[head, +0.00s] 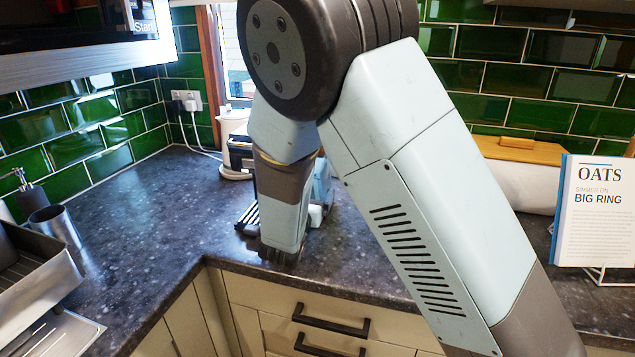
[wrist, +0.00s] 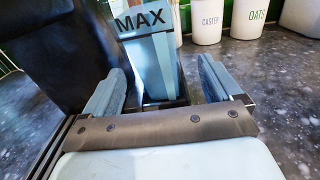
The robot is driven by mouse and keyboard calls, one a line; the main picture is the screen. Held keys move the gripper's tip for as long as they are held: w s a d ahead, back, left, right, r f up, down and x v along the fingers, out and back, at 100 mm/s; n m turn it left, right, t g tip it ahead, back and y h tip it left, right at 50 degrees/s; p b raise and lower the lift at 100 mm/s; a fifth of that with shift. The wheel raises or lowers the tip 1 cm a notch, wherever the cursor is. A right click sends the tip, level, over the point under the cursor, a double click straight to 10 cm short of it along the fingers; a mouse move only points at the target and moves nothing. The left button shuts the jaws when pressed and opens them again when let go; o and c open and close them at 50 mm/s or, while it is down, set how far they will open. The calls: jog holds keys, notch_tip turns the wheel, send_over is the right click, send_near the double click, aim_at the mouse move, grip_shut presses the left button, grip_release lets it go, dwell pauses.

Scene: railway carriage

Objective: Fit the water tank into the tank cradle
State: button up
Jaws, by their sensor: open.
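My gripper (wrist: 163,72) is open, with one pale blue finger on each side of the tank's lower part. A gap shows between the tank and each finger. A dark base shows at the tank's foot, partly hidden by my gripper; I cannot tell whether it is the tank cradle or whether the tank is seated in it. In the head view my arm hides most of this area.
A large black panel (wrist: 58,50) rises close to the left finger. White canisters (wrist: 206,22) stand behind the tank. In the head view, a dark slatted tray (head: 247,216) lies beside my arm, and a white appliance (head: 233,125) stands behind.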

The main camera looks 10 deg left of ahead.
jog(key=shift+w+d+f, duration=0.1)
jog(key=shift+w, duration=1.45)
jog(key=shift+w+d+f, duration=0.1)
jog(key=shift+w, duration=1.45)
jog(key=c, duration=1.7)
jog(key=shift+r, duration=0.1)
grip_shut()
jog(key=shift+a+r, duration=0.1)
